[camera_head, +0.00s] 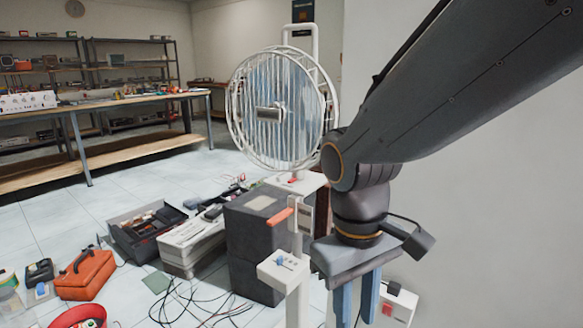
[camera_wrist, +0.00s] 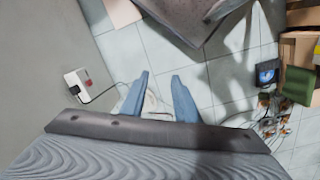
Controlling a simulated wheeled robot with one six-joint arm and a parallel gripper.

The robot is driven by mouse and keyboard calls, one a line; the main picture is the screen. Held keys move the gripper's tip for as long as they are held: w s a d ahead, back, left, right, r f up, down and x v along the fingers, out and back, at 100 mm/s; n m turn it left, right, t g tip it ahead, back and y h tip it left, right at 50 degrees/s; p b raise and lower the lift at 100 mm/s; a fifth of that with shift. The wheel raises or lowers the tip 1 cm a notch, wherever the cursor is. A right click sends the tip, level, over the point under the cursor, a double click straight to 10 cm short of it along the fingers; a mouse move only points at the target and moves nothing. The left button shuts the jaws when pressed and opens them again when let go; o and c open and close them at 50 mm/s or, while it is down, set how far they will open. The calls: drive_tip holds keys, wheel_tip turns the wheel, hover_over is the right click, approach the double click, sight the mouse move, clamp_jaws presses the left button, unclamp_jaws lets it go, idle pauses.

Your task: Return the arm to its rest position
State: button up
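My arm reaches in from the upper right of the head view and bends down at the wrist. My gripper (camera_head: 357,308) points down at the lower centre right, with its two blue fingers apart. In the wrist view, my gripper (camera_wrist: 160,79) shows nothing held between the fingertips. Floor tiles and a pale object, too unclear to name, lie beyond the fingers. The lower tips of the fingers are cut off by the bottom edge of the head view.
A white caged fan (camera_head: 283,108) stands close left of my wrist, above dark grey boxes (camera_head: 262,245). A white stand (camera_head: 281,268) is left of the gripper. A white box with a red switch (camera_wrist: 82,84) sits by the wall. An orange toolbox (camera_head: 85,275) and cables litter the floor.

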drive_tip(key=s+d+r+m+p, duration=0.1)
drive_tip(key=d+r+p, duration=0.3)
drive_tip(key=p, duration=0.6)
drive_tip(key=s+d+r+m+p, duration=0.1)
drive_tip(key=d+r+m+p, duration=0.3)
drive_tip(key=r+p, duration=0.4)
drive_tip(key=d+p, duration=0.1)
drive_tip(key=p, duration=0.2)
drive_tip(key=shift+s+d+r+y, duration=0.2)
drive_tip(key=shift+s+r+y, duration=0.1)
drive_tip(key=shift+r+y, duration=0.1)
drive_tip(key=shift+f, duration=0.1)
idle(2.1)
